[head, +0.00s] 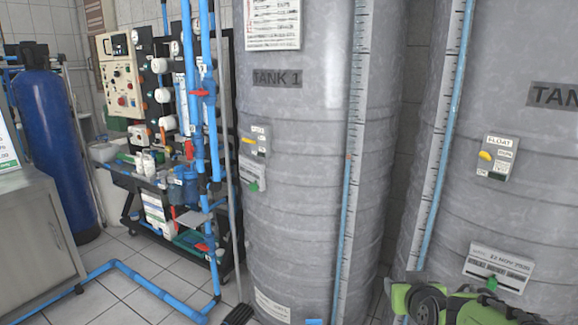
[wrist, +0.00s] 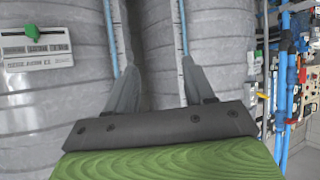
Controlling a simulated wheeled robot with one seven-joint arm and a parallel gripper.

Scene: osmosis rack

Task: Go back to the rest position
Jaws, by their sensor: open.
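My gripper (wrist: 158,62) shows in the wrist view. Its two grey fingers stand well apart, with nothing between them, in front of the grey tanks. In the head view my green arm shows at the bottom right, in front of the right tank (head: 535,215); the fingers are not visible there. No gap or contact between the fingers and the tanks can be made out for certain.
Tank 1 (head: 300,205) stands mid-picture. The right tank carries a float panel (head: 497,158) and a white tag with a green tab (head: 497,270). Left are the rack (head: 128,82), a blue cylinder (head: 55,140), a metal cabinet (head: 35,230) and a blue floor pipe (head: 145,283).

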